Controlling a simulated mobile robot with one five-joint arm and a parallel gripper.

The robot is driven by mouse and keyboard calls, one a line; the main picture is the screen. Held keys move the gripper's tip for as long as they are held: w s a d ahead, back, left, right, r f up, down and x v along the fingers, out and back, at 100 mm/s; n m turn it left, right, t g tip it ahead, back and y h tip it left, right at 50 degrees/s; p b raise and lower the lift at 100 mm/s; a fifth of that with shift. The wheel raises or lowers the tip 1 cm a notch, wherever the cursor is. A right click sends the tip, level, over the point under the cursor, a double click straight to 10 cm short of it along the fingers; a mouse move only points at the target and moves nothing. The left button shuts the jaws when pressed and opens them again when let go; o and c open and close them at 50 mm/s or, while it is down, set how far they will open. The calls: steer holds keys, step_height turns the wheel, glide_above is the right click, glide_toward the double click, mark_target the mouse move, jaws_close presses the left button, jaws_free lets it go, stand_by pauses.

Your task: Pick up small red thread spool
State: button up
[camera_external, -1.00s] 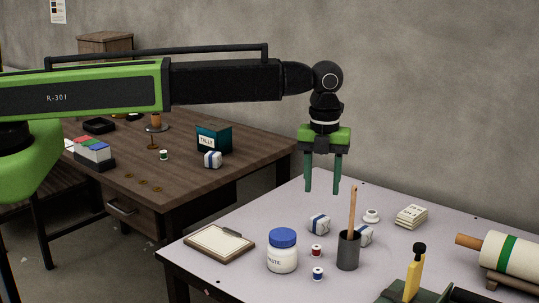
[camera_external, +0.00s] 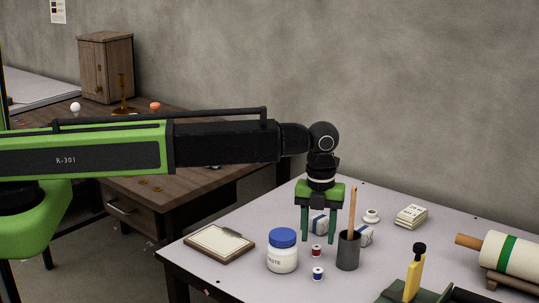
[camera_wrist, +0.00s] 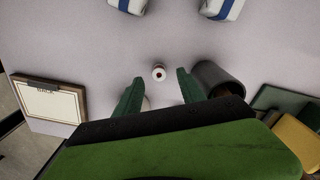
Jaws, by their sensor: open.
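The small red thread spool (camera_external: 316,251) stands upright on the pale table, between the white jar with a blue lid (camera_external: 282,250) and the dark pencil cup (camera_external: 348,250). My gripper (camera_external: 318,240) is open and empty, with its fingers pointing down just above the spool in the external picture. In the wrist view, a spool with a white top (camera_wrist: 158,73) lies near the line between my two open fingertips (camera_wrist: 159,79); its thread colour is hard to see there. A small blue spool (camera_external: 318,273) stands nearer the front.
The pencil cup (camera_wrist: 218,80) is close to my right finger in the wrist view. Blue-banded white packs (camera_wrist: 222,8) lie beyond the spool. A clipboard (camera_external: 219,243) lies to the left. A yellow-handled tool (camera_external: 413,277) and a large roll (camera_external: 510,255) are at right.

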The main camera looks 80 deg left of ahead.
step_height(320, 180, down, 4)
steer(key=shift+a+r+b, duration=0.15)
steer(key=shift+r+b, duration=0.1)
steer(key=shift+b, duration=0.85)
steer(key=shift+r, duration=0.15)
steer(key=shift+c, duration=0.4)
jaws_close()
steer(key=shift+r+p, duration=0.15)
steer(key=shift+p, duration=0.2)
step_height(320, 180, up, 5)
steer(key=p, duration=0.4)
steer(key=shift+p, duration=0.35)
steer(key=s+d+r+p, duration=0.2)
steer(key=d+r+p, duration=0.1)
steer(key=d, duration=0.2)
steer(key=s+d+r+p, duration=0.2)
steer(key=s+d+p, duration=0.1)
steer(key=d, duration=0.2)
steer(key=shift+s+d+r, duration=0.2)
steer(key=shift+s+r, duration=0.1)
steer(key=shift+r, duration=0.1)
